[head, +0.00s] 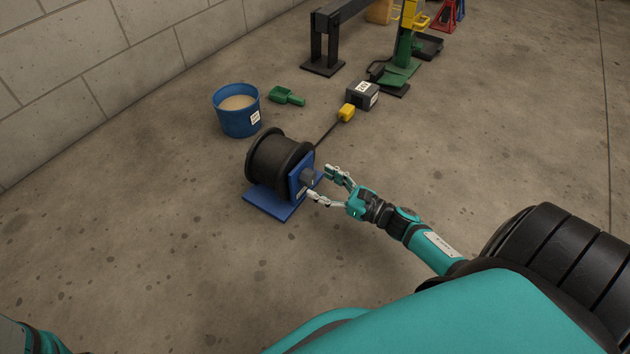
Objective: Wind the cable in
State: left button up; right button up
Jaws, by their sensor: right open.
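A black cable reel (276,163) stands on a blue base (268,203) on the concrete floor. A blue plate with a grey knob-like part (309,178) is on its right side. A dark cable (328,133) runs from the reel up and right to a yellow end piece (346,113). My right gripper (318,184) is open. Its two fingers are on either side of the grey part; I cannot tell whether they touch it. At the lower left, only a bit of my left arm shows, and its gripper is out of view.
A blue bucket (237,114) of pale material and a green scoop (287,96) are behind the reel. A grey box (362,95) with a label sits by the yellow piece. A dark stand (322,50) and green-yellow equipment (404,50) are farther back.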

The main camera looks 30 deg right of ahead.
aim_at(308, 177)
jog(key=shift+b+x, duration=0.4)
jog(key=shift+x, duration=1.05)
jog(key=shift+c, duration=0.3)
jog(key=c, duration=1.1)
